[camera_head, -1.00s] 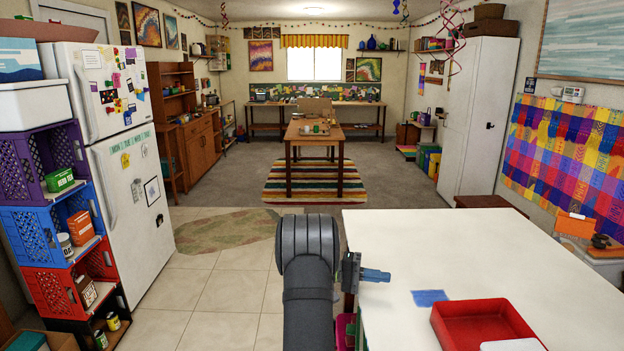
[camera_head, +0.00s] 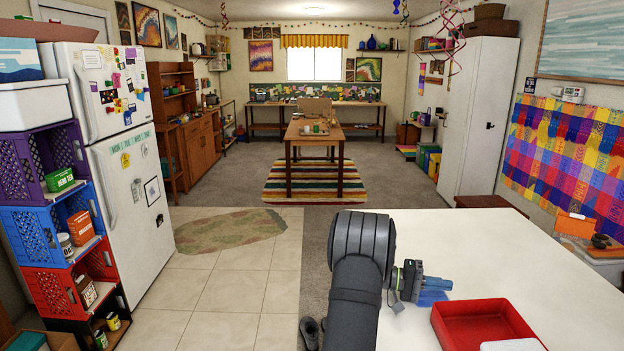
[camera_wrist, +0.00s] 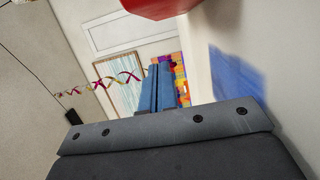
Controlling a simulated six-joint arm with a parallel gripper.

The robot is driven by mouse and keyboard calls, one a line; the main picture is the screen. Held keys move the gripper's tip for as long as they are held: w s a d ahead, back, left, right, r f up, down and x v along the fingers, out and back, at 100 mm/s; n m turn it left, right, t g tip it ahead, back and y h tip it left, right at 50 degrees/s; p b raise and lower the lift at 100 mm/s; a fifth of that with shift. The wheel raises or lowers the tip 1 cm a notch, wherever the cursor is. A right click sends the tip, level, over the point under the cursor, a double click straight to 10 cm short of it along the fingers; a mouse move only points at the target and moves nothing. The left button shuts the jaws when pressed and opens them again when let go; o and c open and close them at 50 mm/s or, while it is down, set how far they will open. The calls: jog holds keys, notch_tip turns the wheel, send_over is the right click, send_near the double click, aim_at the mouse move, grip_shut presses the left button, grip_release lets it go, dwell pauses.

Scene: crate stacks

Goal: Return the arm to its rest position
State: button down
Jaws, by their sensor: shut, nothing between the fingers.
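My gripper (camera_head: 434,290), with blue fingers, is over the left part of the white table, pointing right. In the wrist view its blue fingers (camera_wrist: 156,88) lie side by side, shut with nothing between them. A flat blue patch (camera_head: 432,298) on the table shows partly behind and below the fingers. It also shows in the wrist view (camera_wrist: 237,75). My arm hides part of the table's left edge.
A stack of purple, blue and red crates (camera_head: 40,290) stands at the far left beside the white fridge (camera_head: 130,225). The table's far side is clear.

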jog(key=s, duration=0.1)
jog(key=s+d, duration=0.1)
jog(key=s, duration=0.2)
jog(key=shift+s+d, duration=0.15)
jog(key=shift+d, duration=0.25)
jog(key=w, duration=1.4)
